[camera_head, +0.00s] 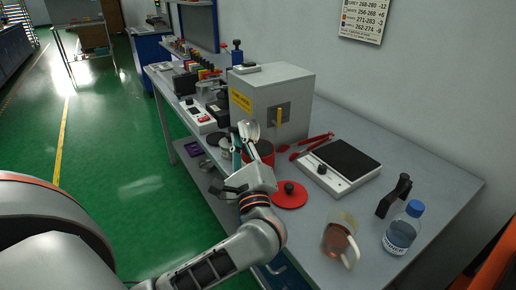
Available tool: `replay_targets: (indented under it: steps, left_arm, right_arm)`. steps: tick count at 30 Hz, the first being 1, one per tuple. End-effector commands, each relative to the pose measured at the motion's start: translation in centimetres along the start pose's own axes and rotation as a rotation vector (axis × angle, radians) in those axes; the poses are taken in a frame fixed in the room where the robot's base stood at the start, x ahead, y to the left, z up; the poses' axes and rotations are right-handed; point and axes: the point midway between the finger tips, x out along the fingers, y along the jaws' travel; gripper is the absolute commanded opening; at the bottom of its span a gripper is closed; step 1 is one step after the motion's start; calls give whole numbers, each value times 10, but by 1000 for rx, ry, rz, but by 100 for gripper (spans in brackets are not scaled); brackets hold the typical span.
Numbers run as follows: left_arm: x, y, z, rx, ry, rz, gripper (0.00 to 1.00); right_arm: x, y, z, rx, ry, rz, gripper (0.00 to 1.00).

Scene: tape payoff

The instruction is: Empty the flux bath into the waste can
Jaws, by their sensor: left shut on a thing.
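My left gripper (243,150) is over the bench, beside a red can (264,152) that stands open in front of the grey cabinet. It is shut on a small pale, shiny piece (249,129), which looks like the flux bath, tilted at the can's left rim. The fingers hide part of it, and I cannot see its contents or whether it touches the can. The can is probably the waste can; my gripper covers its near side. My right gripper is not in view.
Red tongs (314,145) and a black-topped hotplate (342,165) lie right of the can. A glass jug (341,241), a blue-capped bottle (403,228) and a black stand (394,196) are near the front. The grey cabinet (270,95) blocks the back.

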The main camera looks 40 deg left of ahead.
Motion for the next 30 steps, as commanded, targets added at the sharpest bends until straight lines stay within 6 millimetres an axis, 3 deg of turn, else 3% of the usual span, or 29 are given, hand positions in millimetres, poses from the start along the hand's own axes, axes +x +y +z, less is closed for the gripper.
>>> replay_targets:
  steps: [9, 17, 23, 30]
  left_arm:
    - [1, 0, 2, 55, -22, -49, 0]
    - [-4, -4, -3, 161, -60, -142, 0]
    - [-5, -9, -1, 199, -80, -179, 0]
    - [-7, -9, -4, 238, -91, -211, 0]
  right_arm:
    - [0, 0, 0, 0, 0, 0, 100]
    - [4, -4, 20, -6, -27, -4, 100]
    - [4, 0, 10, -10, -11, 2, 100]
    - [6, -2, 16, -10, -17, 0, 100]
